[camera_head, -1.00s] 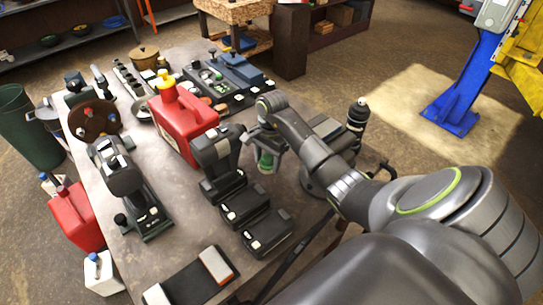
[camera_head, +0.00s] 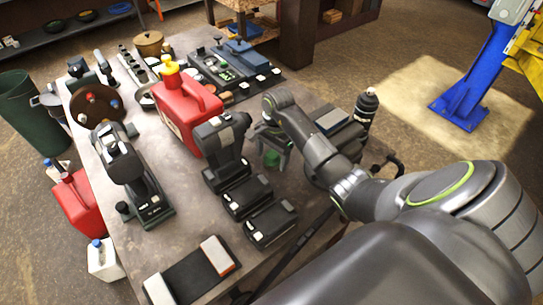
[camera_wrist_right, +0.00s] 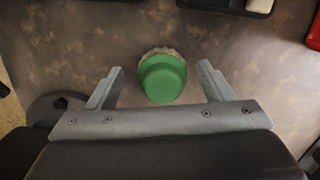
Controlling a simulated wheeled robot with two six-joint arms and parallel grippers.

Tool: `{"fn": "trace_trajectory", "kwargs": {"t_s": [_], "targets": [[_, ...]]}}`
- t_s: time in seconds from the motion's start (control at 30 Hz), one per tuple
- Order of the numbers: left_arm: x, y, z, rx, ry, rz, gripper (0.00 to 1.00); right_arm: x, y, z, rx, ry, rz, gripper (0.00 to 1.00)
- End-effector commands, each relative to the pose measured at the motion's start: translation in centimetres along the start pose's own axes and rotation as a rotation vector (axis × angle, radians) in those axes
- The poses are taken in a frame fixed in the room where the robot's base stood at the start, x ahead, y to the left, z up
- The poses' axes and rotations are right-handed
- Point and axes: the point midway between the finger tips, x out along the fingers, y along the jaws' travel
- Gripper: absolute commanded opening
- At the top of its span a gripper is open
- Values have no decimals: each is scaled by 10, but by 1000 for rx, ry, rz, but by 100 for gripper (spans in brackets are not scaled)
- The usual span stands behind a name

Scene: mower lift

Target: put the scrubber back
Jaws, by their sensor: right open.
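The scrubber has a round green top and a pale, bristly rim. It stands on the table (camera_head: 216,236) and shows in the head view (camera_head: 271,158), partly hidden by my right gripper. In the right wrist view the scrubber (camera_wrist_right: 162,80) lies between and beyond the fingers, with a gap on each side. My right gripper (camera_head: 272,143) is open and empty above it, pointing down. My left gripper is in neither view.
A cordless tool (camera_head: 222,145) and black battery packs (camera_head: 270,222) stand left of my right gripper. A red canister (camera_head: 187,112) is behind them. A dark bottle (camera_head: 366,107) stands to the right. Bare tabletop lies around the scrubber in the wrist view.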

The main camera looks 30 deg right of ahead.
Motion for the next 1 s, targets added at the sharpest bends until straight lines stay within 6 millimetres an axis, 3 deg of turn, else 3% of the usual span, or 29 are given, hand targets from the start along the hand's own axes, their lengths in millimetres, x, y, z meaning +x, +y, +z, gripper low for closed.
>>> {"fn": "trace_trajectory", "kwargs": {"t_s": [0.3,0.5,0.7,1.0], "targets": [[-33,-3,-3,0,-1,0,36,-70,-1,0,-1,4,-4,74],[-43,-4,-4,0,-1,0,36,-102,-1,0,-1,3,-3,74],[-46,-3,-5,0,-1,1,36,-113,0,0,0,1,-2,74],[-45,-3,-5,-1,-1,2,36,-114,0,0,0,1,-1,74]]}}
